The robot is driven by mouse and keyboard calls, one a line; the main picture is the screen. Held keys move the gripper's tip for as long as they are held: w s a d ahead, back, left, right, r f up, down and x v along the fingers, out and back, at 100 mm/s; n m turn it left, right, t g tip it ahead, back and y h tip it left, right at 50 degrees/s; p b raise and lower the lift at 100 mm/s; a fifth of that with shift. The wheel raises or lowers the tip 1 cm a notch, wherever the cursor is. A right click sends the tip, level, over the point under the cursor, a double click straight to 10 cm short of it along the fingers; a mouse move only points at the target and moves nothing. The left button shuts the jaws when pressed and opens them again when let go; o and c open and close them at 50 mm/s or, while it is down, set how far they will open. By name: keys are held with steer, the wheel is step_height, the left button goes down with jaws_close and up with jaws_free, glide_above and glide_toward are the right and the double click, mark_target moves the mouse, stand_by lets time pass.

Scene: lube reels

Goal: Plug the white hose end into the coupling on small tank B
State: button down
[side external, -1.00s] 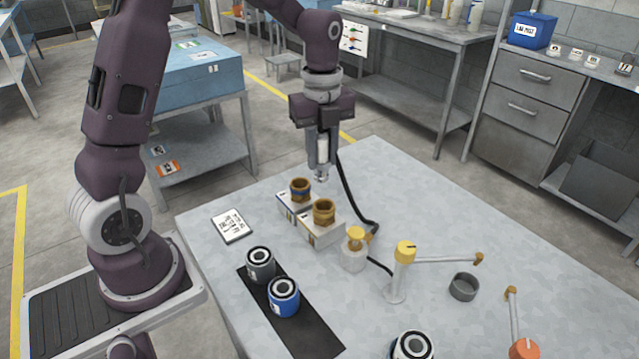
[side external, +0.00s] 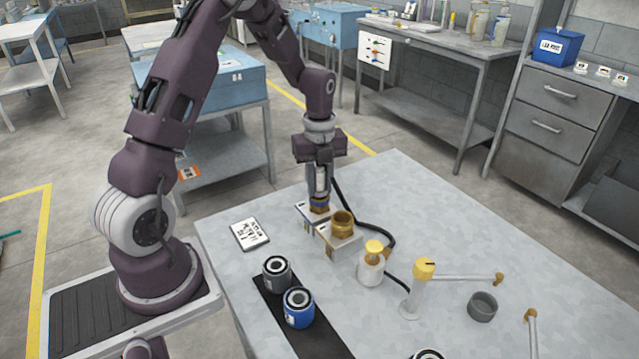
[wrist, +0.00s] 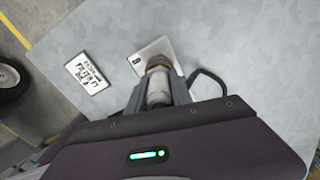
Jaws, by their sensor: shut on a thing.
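My gripper (side external: 318,190) is shut on the white hose end (wrist: 158,88) and points down over the farther of two small tanks (side external: 309,213). The hose end is upright, with its lower tip at the brown and blue coupling (side external: 319,206) on that tank. I cannot tell how deep it sits. In the wrist view the coupling (wrist: 158,62) shows just beyond the hose end, over the pale tank (wrist: 150,48). The nearer small tank (side external: 338,240) has an empty brown coupling (side external: 342,222).
A black hose (side external: 365,220) curves behind the tanks. A yellow-capped jar (side external: 371,268) and a yellow-topped post with an arm (side external: 417,290) stand to the right. A grey can (side external: 277,272) and a blue can (side external: 299,308) stand in front on a black mat. A sign (side external: 249,234) lies left.

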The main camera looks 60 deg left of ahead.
steer(key=c, duration=1.1)
jaws_free()
steer(key=shift+f, duration=0.1)
steer(key=shift+c, duration=0.2)
step_height(320, 180, up, 12)
steer(key=shift+r, duration=0.15)
steer(key=s+d+r+n+t, duration=0.3)
steer(key=s+d+r+n, duration=0.7)
steer(key=s+d+n, duration=0.15)
steer(key=s+d+n+t, duration=0.2)
steer(key=s+d+n, duration=0.3)
steer(key=s+n, duration=0.4)
steer(key=shift+s+d+f+t, duration=0.3)
steer(key=shift+s+d+f, duration=0.1)
steer(key=shift+s, duration=0.5)
